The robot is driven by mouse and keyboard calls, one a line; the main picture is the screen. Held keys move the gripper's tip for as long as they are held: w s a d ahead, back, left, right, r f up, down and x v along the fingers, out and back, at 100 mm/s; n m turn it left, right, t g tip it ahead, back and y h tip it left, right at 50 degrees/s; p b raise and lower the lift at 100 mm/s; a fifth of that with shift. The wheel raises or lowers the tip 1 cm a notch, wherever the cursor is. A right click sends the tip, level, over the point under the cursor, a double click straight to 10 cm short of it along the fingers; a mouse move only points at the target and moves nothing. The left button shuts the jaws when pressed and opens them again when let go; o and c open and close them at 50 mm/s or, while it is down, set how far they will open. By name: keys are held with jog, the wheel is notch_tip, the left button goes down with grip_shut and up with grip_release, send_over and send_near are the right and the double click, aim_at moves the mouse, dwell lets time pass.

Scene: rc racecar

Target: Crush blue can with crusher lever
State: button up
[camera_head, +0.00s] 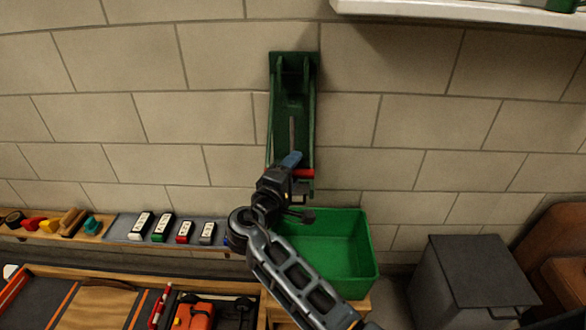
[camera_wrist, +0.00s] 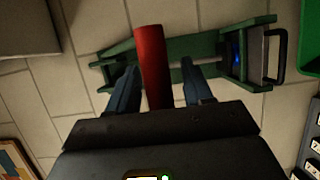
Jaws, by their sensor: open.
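The green can crusher (camera_head: 292,75) is mounted upright on the block wall; it lies sideways in the wrist view (camera_wrist: 115,58). Its lever ends in a red handle (camera_wrist: 152,55), a sliver of which shows in the head view (camera_head: 304,173). My gripper (camera_wrist: 160,66) is open, with one finger on each side of the red handle; I cannot tell whether either finger touches it. A small part of the blue can (camera_wrist: 236,55) shows inside the crusher's lower end in the wrist view. In the head view, my gripper (camera_head: 292,172) covers that area.
A green bin (camera_head: 365,250) stands below the crusher, partly behind my arm. A shelf at left holds small labelled blocks (camera_head: 162,228) and coloured tools (camera_head: 48,226). A grey cabinet (camera_head: 465,270) stands at right. A white shelf (camera_head: 460,12) juts out at upper right.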

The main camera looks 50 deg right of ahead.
jog(key=shift+c, duration=0.5)
grip_shut()
jog(key=shift+a, duration=0.1)
